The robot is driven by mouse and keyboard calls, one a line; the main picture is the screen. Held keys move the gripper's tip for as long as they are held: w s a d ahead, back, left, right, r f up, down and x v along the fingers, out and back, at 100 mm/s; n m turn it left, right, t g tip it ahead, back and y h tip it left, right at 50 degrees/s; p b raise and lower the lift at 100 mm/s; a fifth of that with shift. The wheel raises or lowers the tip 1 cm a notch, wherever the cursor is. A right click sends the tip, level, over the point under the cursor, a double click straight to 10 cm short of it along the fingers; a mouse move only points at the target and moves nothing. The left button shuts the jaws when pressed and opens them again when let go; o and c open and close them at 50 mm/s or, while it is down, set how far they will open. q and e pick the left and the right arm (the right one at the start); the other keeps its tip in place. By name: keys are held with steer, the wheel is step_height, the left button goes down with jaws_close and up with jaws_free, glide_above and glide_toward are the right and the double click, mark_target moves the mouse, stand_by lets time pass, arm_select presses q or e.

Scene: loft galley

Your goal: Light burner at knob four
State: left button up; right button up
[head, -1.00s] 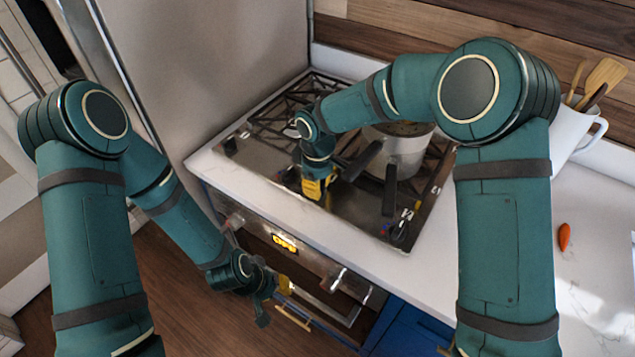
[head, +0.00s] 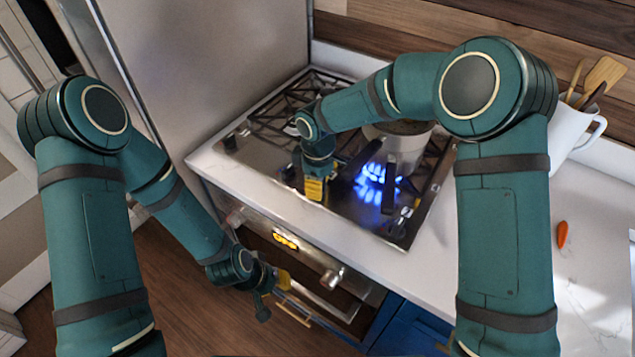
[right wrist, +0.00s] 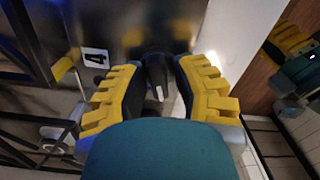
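The gas cooktop (head: 255,160) is set in the white counter, with black knobs on its surface. A blue flame (head: 378,188) burns at the near-right burner, in front of and partly under the pot. My right gripper (head: 316,188) reaches down to the cooktop's front part. In the right wrist view its yellow-backed fingers (right wrist: 158,80) are on both sides of a dark knob (right wrist: 155,72) and look closed on it. The knob's number cannot be read. My left gripper (head: 272,290) is open and empty in front of the oven.
A grey pot (head: 405,150) with dark handles stands on the right side of the cooktop. Another knob (head: 401,222) is near the front right corner. A carrot (head: 562,234) and a white utensil jug (head: 570,135) are on the right counter.

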steer(key=shift+o, duration=0.7)
